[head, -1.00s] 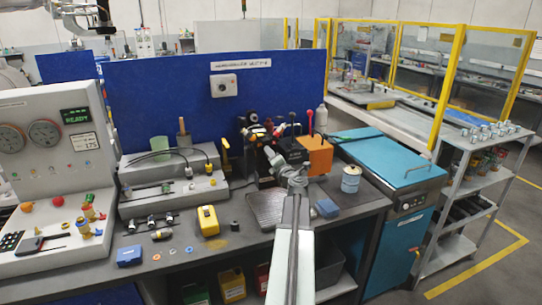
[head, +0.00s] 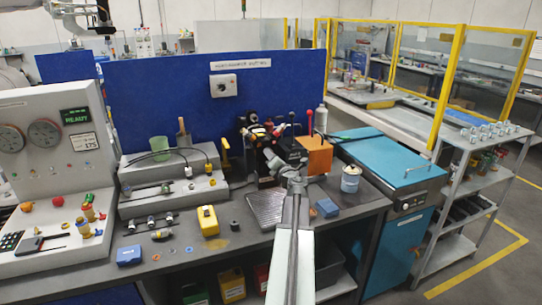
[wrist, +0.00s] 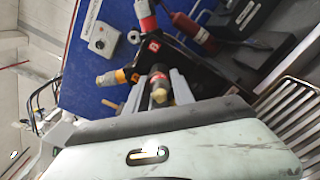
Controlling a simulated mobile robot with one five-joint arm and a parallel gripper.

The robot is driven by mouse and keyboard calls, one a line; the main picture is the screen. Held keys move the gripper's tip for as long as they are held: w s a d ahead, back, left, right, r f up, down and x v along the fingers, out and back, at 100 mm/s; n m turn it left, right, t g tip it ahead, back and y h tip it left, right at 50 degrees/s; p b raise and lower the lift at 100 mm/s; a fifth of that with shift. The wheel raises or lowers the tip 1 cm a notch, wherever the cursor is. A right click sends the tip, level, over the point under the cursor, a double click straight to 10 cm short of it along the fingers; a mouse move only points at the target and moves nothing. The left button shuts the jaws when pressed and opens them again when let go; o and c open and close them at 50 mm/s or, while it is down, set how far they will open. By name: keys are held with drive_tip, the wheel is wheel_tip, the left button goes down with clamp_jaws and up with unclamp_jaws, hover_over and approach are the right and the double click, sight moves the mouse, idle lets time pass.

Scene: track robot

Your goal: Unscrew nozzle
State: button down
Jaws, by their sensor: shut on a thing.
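My gripper (wrist: 160,80) is shut on a nozzle (wrist: 158,92), a short dark cylinder with a reddish band and a pale tip, in the wrist view. The nozzle is at a dark holder (wrist: 185,55) that carries others. An orange-banded nozzle (wrist: 112,77) points out to the left and a red-banded nozzle (wrist: 146,14) points up. In the head view my gripper (head: 272,153) reaches the dark device (head: 262,140) at the back of the bench. My arm hides part of it, and the held nozzle cannot be made out there. Whether its thread is loose cannot be told.
An orange block (head: 319,157) stands right of the device, with a tin (head: 350,180) farther right. A ridged dark plate (head: 266,208) lies in front. A yellow box (head: 208,221) stands left. A blue panel (head: 150,90) rises behind.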

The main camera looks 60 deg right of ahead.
drive_tip(key=n, duration=0.8)
drive_tip(key=shift+n, duration=0.6)
drive_tip(key=n, duration=0.5)
drive_tip(key=shift+n, duration=0.4)
drive_tip(key=n, duration=0.6)
